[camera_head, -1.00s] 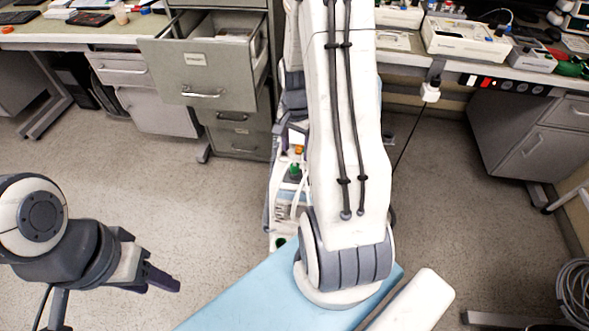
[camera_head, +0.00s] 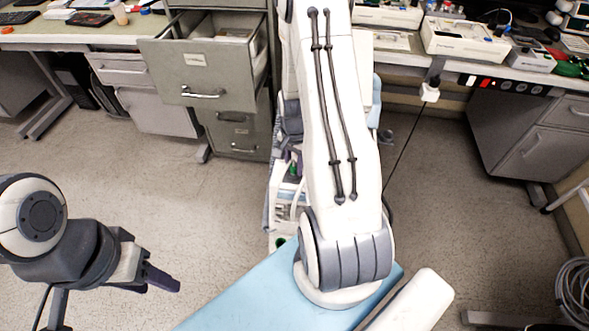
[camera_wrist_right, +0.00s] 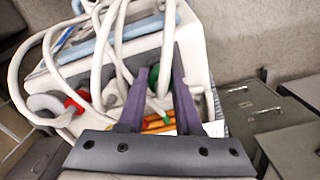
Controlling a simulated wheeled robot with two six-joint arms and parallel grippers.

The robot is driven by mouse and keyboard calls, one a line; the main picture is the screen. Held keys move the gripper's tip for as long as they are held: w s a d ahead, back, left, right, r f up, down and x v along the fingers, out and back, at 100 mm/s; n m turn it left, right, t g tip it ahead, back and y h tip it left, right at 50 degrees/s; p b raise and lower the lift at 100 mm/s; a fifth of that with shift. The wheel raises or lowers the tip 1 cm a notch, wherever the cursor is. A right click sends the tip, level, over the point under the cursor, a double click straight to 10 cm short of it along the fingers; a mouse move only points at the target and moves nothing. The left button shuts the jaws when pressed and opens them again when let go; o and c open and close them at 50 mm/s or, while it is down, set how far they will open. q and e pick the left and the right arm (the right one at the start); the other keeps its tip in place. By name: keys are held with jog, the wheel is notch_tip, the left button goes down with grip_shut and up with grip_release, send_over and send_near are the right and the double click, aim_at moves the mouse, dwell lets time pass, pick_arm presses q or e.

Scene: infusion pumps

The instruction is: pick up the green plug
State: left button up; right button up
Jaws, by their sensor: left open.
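A green plug (camera_head: 293,169) shows in the head view on the cart-like device beside my right arm, which partly covers it. In the right wrist view a round green part (camera_wrist_right: 179,72), perhaps this plug, lies at the tips of my right gripper (camera_wrist_right: 161,75), partly behind the right-hand finger. The purple fingers are apart, with white tubing seen between them; I cannot tell whether they touch the green part. My left gripper (camera_head: 161,279) is open and empty over the floor at the lower left.
White tubes (camera_wrist_right: 98,55) loop over the device near the fingers, with a red part (camera_wrist_right: 74,104) to the left. An open drawer (camera_head: 205,75) juts out left of the right arm. A hanging white plug (camera_head: 429,92) trails a cord on the right.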

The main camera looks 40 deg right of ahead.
grip_shut()
jog(key=shift+r, duration=0.1)
jog(key=shift+r, duration=0.5)
notch_tip(320, 180, up, 3)
jog(key=shift+w+f, duration=0.1)
jog(key=s+r, duration=0.7)
jog(key=s, duration=0.5)
jog(key=shift+d, duration=0.15)
